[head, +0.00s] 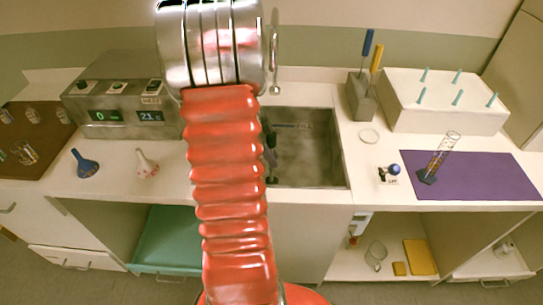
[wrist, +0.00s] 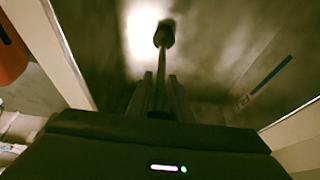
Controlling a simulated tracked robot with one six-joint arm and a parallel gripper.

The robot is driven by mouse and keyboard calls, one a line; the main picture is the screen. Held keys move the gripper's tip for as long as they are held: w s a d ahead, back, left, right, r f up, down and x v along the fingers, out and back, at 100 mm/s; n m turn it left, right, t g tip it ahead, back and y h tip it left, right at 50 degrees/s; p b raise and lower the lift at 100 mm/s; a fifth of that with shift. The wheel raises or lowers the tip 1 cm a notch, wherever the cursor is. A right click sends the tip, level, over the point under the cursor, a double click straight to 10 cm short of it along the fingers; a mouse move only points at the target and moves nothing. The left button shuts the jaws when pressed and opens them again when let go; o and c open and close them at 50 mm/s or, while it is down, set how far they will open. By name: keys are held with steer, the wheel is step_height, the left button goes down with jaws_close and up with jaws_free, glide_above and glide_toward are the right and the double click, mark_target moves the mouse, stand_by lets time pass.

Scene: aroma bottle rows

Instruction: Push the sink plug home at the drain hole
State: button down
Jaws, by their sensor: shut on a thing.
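The sink (head: 325,172) is a grey metal basin set in the white counter. My gripper (wrist: 160,84) reaches down into it, its two dark fingers shut on a thin dark stem with a rounded dark end (wrist: 164,34), which looks like the sink plug. In the head view part of my dark gripper (head: 270,158) shows beside my red arm, which hides the basin's left side. The rounded end is near a bright patch on the basin floor. I cannot make out the drain hole, nor whether the plug touches the floor.
A blue fill mark (wrist: 270,76) is on a sink wall. A tap (head: 275,60) rises behind the sink.

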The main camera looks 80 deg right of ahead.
steer(key=shift+f, duration=1.15)
steer(key=c, duration=1.5)
jaws_free()
steer(key=v, duration=1.3)
steer(key=shift+w+r, duration=0.15)
steer(key=shift+r, duration=0.15)
